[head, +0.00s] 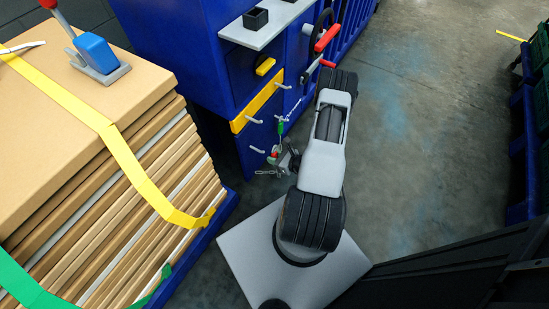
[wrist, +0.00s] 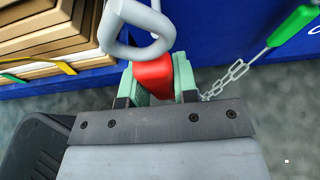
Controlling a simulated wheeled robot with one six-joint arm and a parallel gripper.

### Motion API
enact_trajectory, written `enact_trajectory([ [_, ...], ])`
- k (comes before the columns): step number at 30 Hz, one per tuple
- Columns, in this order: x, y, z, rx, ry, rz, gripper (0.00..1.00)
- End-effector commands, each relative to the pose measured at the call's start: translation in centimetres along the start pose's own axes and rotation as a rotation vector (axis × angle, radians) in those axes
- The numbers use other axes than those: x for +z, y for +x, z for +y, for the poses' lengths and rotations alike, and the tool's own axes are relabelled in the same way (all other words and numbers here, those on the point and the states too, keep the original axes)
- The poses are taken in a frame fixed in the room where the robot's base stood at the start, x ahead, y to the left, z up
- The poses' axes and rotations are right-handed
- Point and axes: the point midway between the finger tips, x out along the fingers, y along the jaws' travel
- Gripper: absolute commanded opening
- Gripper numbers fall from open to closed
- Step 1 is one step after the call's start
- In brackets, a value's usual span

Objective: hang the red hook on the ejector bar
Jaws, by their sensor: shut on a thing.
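My gripper (wrist: 157,82) is shut on a red piece, the red hook (wrist: 154,77), held between its pale green fingertips. A thick grey loop (wrist: 138,50) sits right at the red piece in the wrist view; I cannot tell whether it is joined to it. In the head view, the red piece (head: 274,155) shows small at my gripper (head: 281,157), close to the front of the blue cabinet (head: 215,60). Light grey pegs (head: 256,150) stick out of that front. I cannot tell which one is the ejector bar.
A strapped cardboard stack (head: 150,150) stands to the left. Red handles (head: 326,38) project at the upper right. Floor (head: 430,150) is clear right.

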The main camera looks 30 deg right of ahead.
Motion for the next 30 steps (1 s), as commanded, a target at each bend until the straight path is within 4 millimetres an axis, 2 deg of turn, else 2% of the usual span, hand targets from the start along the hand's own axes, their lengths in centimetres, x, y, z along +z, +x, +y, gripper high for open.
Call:
enact_trajectory([
  [1, 0.8, -0.3, 0.0, 0.000, 0.000, 0.000, 0.00],
  [30, 8.2, -3.5, 0.1, 0.000, 0.000, 0.000, 0.00],
])
